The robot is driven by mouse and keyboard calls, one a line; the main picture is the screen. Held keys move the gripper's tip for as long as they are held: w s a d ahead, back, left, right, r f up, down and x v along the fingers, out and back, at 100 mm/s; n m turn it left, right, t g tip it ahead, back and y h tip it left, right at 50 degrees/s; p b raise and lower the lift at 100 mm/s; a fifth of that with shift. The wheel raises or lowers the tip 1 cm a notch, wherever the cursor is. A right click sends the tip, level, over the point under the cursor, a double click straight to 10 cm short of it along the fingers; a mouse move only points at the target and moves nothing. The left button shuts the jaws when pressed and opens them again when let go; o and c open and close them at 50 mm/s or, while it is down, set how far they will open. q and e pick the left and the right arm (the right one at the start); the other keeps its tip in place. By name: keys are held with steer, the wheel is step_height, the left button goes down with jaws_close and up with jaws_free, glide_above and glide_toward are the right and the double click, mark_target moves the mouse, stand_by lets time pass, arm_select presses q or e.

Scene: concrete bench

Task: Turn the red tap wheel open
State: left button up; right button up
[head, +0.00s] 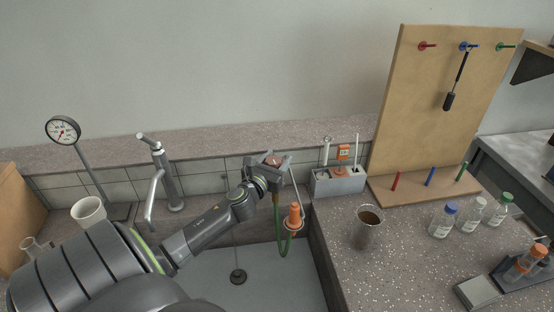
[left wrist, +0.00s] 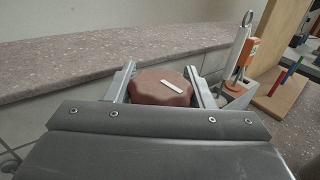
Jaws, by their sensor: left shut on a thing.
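The red tap wheel (left wrist: 160,87) is a dull red-brown knob with scalloped edges and a white bar mark on its top. My right gripper is not in view.
A sink (head: 275,285) lies below the arm. A grey holder (head: 340,184) stands right of the gripper. A faucet (head: 168,180) is left.

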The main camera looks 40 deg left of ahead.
arm_select(q)
steer(key=n+g+y, duration=0.1)
steer(key=y, duration=0.1)
steer(key=n+g+y+p, duration=0.1)
steer(key=n+y, duration=0.1)
steer(key=y, duration=0.1)
steer(key=shift+s+a+n, duration=0.1)
steer(key=shift+a+n, duration=0.1)
steer(key=shift+n, duration=0.1)
steer(key=shift+n+g+y, duration=0.3)
steer(key=shift+g+y, duration=0.1)
steer(key=shift+y, duration=0.1)
steer(key=shift+a, duration=0.1)
steer(key=o, duration=0.6)
steer(key=shift+o, duration=0.2)
steer(key=v, duration=0.7)
steer(key=shift+s+d, duration=0.2)
steer(key=shift+d, duration=0.05)
